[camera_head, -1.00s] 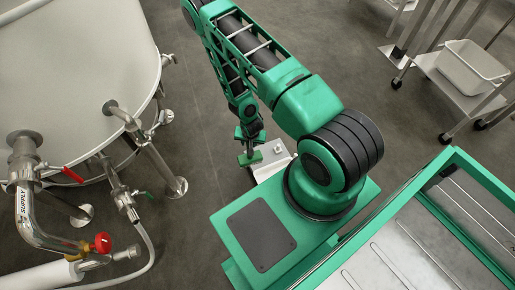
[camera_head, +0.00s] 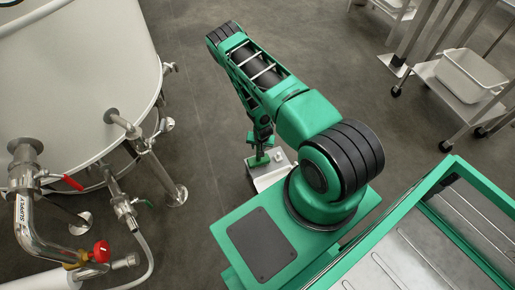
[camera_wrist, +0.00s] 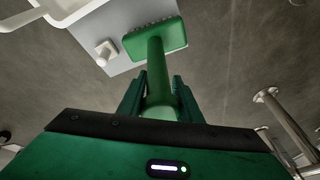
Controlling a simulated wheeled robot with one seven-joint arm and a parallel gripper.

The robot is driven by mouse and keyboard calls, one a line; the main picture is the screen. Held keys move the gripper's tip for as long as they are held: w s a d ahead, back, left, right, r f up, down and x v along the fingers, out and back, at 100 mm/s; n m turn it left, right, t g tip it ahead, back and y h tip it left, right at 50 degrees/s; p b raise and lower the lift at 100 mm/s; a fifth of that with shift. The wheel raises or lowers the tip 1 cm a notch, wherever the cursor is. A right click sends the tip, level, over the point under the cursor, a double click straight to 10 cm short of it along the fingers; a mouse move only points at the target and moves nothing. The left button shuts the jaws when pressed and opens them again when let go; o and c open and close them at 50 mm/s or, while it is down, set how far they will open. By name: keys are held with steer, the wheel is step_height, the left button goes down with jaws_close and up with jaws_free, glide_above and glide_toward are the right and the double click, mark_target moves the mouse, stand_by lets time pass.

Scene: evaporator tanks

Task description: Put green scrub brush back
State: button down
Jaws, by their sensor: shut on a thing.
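The green scrub brush (camera_wrist: 157,40) has a block head and a round handle. In the wrist view my gripper (camera_wrist: 160,88) is shut on the handle, with the head pointing away from the palm. In the head view the brush (camera_head: 258,160) is small, held below my gripper (camera_head: 259,148), beside and partly over a light grey box-like holder (camera_head: 268,178) at my base. In the wrist view the brush head overlaps the edge of a pale grey panel (camera_wrist: 92,28) with a white knob. I cannot tell whether the brush touches it.
A large white tank (camera_head: 75,70) with pipes, a red-handled valve (camera_head: 73,182) and a hose stands at left. A cart with a white tub (camera_head: 468,73) stands at upper right. A green-framed metal tray (camera_head: 420,250) is at lower right. Open floor lies between.

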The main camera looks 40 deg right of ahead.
steer(key=shift+f, duration=0.3)
steer(key=c, duration=1.3)
jaws_free()
steer(key=shift+r, duration=0.1)
